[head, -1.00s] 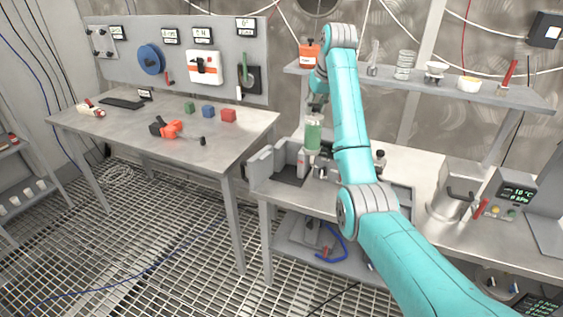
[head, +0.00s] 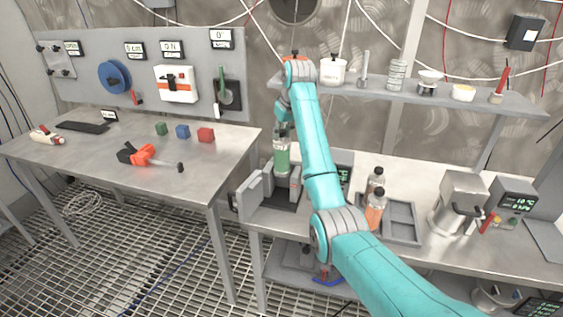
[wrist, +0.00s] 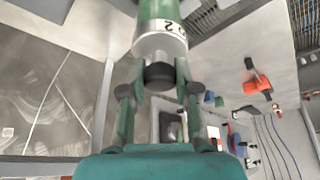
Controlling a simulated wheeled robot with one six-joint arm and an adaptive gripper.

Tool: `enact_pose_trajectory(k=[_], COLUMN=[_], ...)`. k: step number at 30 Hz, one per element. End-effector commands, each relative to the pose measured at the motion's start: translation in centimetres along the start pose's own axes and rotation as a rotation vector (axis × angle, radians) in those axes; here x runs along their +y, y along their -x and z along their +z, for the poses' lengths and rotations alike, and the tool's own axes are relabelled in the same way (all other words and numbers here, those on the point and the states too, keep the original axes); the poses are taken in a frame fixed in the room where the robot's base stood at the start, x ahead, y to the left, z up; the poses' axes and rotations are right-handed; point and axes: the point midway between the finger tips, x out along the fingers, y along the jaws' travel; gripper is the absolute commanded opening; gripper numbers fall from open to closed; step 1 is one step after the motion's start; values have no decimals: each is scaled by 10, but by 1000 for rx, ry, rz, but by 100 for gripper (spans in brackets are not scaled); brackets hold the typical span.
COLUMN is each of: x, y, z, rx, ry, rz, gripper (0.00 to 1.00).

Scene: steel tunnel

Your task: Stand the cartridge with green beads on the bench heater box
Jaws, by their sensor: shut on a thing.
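The cartridge with green beads (head: 281,158) hangs upright from my gripper (head: 282,130) in the head view. My gripper is shut on its top end. In the wrist view the green cartridge (wrist: 161,12) has a pale band and a dark cap, and my gripper (wrist: 160,88) has a finger on each side of the cap. A grey box with raised side plates (head: 250,199) stands on the bench below and behind the cartridge; it may be the heater box, but I cannot tell. The cartridge hides part of it, and contact between them is unclear.
A metal pot (head: 457,203) and a readout box (head: 512,205) are farther right. A shelf (head: 430,97) with jars runs above. The left table (head: 100,150) holds small blocks and an orange tool.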

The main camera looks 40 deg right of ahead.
Motion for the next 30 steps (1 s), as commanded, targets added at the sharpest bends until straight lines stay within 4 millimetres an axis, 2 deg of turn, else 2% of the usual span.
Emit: enact_pose_trajectory(k=[3, 9, 16, 23, 30], x=[0, 0, 0, 0, 0], y=[-26, -52, -65, -92, -93], z=[11, 22, 27, 38, 38], rx=[-2, 0, 0, -1, 2], ry=[0, 0, 0, 0, 0], rz=[-1, 0, 0, 0, 1], gripper=[0, 0, 0, 0, 0])
